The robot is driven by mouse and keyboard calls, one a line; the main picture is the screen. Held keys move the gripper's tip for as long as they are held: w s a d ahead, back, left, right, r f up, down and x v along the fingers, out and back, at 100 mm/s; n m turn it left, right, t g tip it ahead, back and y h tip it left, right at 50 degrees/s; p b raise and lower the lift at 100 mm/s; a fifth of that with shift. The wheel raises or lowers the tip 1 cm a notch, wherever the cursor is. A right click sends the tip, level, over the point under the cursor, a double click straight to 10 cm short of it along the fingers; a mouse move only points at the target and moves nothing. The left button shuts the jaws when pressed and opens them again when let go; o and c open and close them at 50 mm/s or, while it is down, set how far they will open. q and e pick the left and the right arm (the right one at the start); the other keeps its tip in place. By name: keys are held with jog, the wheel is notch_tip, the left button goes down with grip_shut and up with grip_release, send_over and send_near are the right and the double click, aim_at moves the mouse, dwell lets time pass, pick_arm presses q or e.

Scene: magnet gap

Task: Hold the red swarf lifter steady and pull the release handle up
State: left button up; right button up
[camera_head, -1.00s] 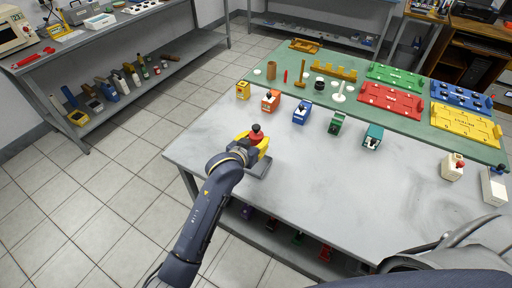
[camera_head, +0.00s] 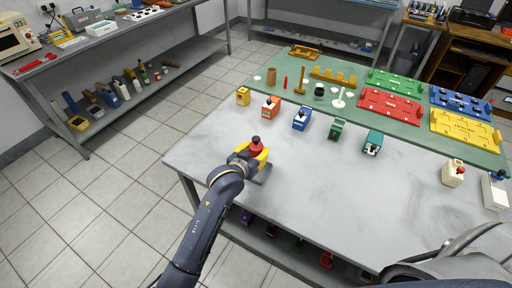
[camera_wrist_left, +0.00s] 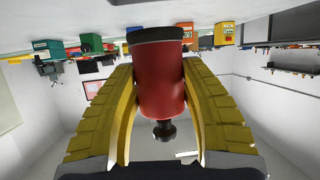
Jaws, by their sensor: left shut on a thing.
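The red swarf lifter (camera_head: 256,149) is upright near the front left of the grey table, with its black release handle (camera_head: 255,140) on top. My left gripper (camera_head: 253,153) is shut on the lifter, its yellow fingers on both sides of the red body. In the left wrist view, which is upside down, the red lifter (camera_wrist_left: 161,85) sits between the fingers. Its black handle knob (camera_wrist_left: 164,131) points down in that picture, and a dark band shows at the opposite end. The fingers partly hide the lifter in the head view. My right gripper is not in view.
Small coloured boxes, including orange (camera_head: 270,107), blue (camera_head: 301,119) and teal (camera_head: 372,143), stand in a row behind. A green mat (camera_head: 350,110) holds trays and tools. The table's middle right is mostly clear.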

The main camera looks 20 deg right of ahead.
pick_arm(q)
jog(key=shift+f, duration=2.95)
jog(key=shift+f, duration=0.3)
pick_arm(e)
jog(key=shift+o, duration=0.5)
